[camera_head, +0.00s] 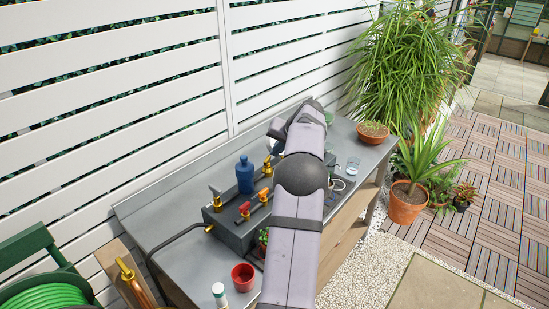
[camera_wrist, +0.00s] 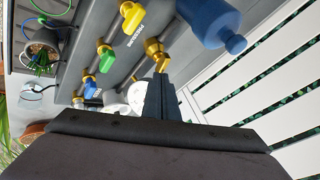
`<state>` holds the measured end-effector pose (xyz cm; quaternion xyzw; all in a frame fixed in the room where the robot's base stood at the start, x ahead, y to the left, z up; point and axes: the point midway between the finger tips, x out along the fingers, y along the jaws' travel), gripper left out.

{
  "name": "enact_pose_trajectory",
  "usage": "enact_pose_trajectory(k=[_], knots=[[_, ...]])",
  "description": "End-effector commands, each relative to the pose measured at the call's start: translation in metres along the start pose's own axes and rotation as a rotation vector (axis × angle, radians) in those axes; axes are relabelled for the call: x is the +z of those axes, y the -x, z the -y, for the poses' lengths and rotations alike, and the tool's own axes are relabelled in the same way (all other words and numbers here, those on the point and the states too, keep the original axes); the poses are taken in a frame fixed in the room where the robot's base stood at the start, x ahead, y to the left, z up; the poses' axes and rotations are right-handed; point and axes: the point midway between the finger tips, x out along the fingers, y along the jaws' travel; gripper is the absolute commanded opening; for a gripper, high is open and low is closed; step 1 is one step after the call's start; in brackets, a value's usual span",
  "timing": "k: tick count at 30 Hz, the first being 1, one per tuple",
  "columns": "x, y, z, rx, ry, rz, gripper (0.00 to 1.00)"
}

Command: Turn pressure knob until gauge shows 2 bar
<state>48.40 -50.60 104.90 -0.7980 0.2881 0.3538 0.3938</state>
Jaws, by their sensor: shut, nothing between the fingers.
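In the wrist view, a yellow knob (camera_wrist: 131,17) on a brass stem stands on the grey manifold, beside lettering that seems to read "PRESSURE". A white round dial (camera_wrist: 140,98), likely the gauge, sits left of my fingers and is partly hidden by them; its reading is too small to tell. My gripper (camera_wrist: 166,78) is shut and empty. Its tips are at the lower end of a brass fitting (camera_wrist: 157,52); I cannot tell whether they touch. In the head view my arm hides the gripper and the gauge.
The manifold (camera_head: 235,232) also carries a blue canister (camera_head: 245,175), a red knob (camera_head: 245,208) and an orange knob (camera_head: 264,195). Green (camera_wrist: 106,60) and blue (camera_wrist: 90,88) knobs show in the wrist view. A red cup (camera_head: 243,275) stands in front. White slats (camera_wrist: 250,110) close off the back.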

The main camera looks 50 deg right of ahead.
Motion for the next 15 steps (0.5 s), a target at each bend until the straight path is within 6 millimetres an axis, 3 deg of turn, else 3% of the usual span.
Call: enact_pose_trajectory(k=[9, 13, 15], knots=[[-0.004, 0.024, -0.005, 0.005, -0.005, -0.008, 0.00], [-0.004, 0.025, -0.001, 0.003, -0.001, -0.007, 0.29], [-0.004, 0.026, 0.009, -0.002, 0.009, 0.000, 0.29]])
